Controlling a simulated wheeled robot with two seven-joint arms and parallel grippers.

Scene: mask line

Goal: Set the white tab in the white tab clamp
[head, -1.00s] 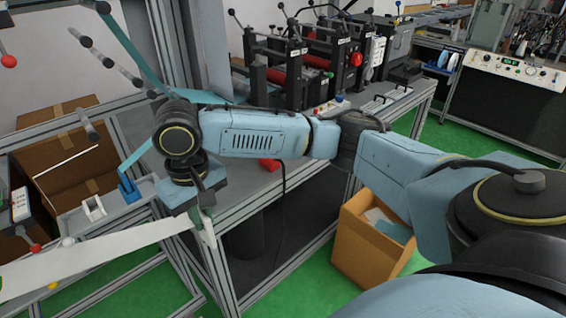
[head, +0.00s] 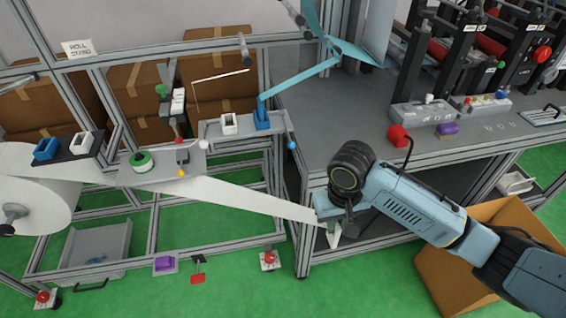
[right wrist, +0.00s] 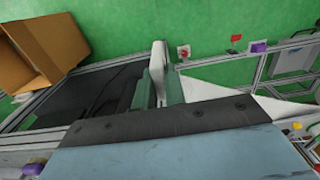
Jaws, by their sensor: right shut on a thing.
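A long white web (head: 240,196) runs from the white roll (head: 40,200) to my right gripper (head: 333,230). The gripper is shut on the web's end, the white tab, beside the front leg of the grey table. In the right wrist view the white tab (right wrist: 158,70) stands between the two fingers. A small white clamp-like block (head: 229,123) is on a grey shelf left of and beyond the gripper, next to a blue one (head: 262,118). Another white block (head: 82,142) sits on a dark plate at left; I cannot tell which is the white tab clamp. My left gripper is not in view.
A blue strip (head: 300,78) rises from the blue block. The grey table (head: 310,120) carries a red block (head: 398,136) and machinery at right. A cardboard box (head: 440,270) stands on the green floor. Frame rails and a grey tray (head: 97,245) lie at left.

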